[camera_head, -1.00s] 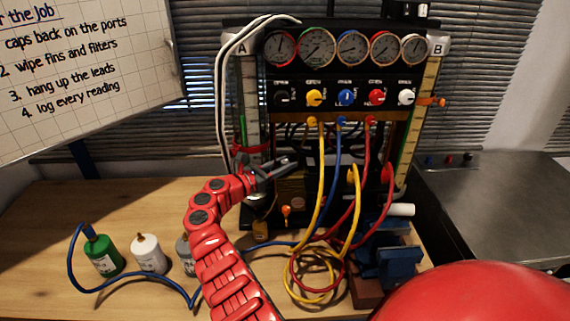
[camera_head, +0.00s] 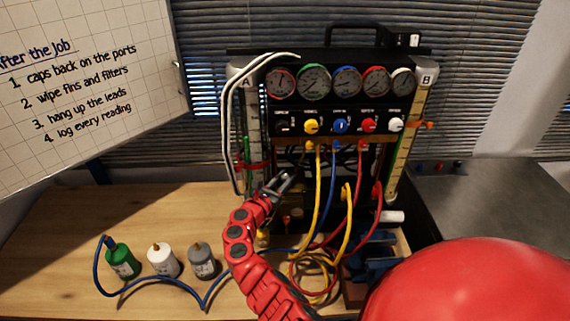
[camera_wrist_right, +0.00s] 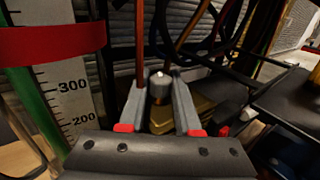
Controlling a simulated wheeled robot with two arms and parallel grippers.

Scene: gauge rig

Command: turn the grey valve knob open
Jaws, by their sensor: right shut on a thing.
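My right gripper (camera_head: 281,183) reaches the lower left part of the gauge rig (camera_head: 330,60), below the row of gauges. In the right wrist view, the grey valve knob (camera_wrist_right: 159,86) is a short upright cylinder with a bright top, between the two fingers (camera_wrist_right: 160,95). The gripper is shut on it. A brass-coloured block (camera_wrist_right: 180,117) shows below and behind the knob. In the head view the gripper covers that spot, and I cannot make out the knob. My left gripper is not in view.
Yellow, blue and red hoses (camera_head: 320,195) hang just right of my gripper. A scale column (camera_wrist_right: 60,95) with a red band stands close to its left. Green, white and grey bottles (camera_head: 203,262) stand on the wooden bench (camera_head: 60,230). The bench is clear at the left.

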